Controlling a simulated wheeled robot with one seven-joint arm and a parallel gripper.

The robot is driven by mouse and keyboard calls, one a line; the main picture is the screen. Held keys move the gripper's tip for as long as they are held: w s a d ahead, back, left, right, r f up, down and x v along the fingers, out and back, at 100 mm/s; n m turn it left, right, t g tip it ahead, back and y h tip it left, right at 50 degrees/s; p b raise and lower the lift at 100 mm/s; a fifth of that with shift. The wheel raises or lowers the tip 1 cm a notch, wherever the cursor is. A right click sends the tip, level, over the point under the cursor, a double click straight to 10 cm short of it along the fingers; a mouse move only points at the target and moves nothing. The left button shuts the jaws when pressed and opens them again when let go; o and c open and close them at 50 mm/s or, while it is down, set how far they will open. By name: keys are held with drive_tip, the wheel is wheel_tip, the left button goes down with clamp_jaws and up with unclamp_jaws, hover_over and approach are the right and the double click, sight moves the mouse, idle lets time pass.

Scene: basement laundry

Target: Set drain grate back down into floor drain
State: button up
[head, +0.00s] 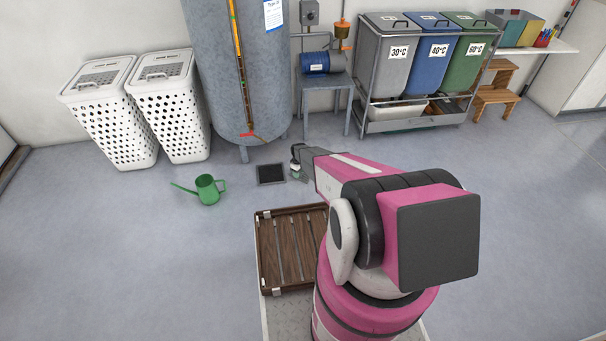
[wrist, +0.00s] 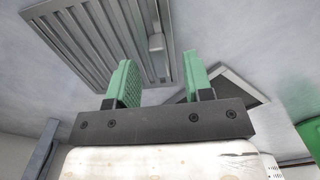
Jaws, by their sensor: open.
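The floor drain (head: 271,174) is a dark square opening with a thin frame in the floor, left of my gripper (head: 296,166) in the head view. It also shows partly behind the right finger in the wrist view (wrist: 236,88). The drain grate (wrist: 85,38), grey metal with parallel slats, lies apart from the drain in the wrist view. A small raised block, perhaps its handle, shows between the fingers. My gripper is open, with its green fingers (wrist: 162,80) spread over the grate's edge. Contact with the grate cannot be told. My arm hides most of the grate in the head view.
A green watering can (head: 207,189) stands left of the drain. The grey tank (head: 232,70) and white baskets (head: 120,115) stand behind. A brown slatted tray (head: 270,255) is in front.

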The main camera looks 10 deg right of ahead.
wheel_tip(320, 180, down, 2)
clamp_jaws()
drive_tip(key=shift+r, duration=0.15)
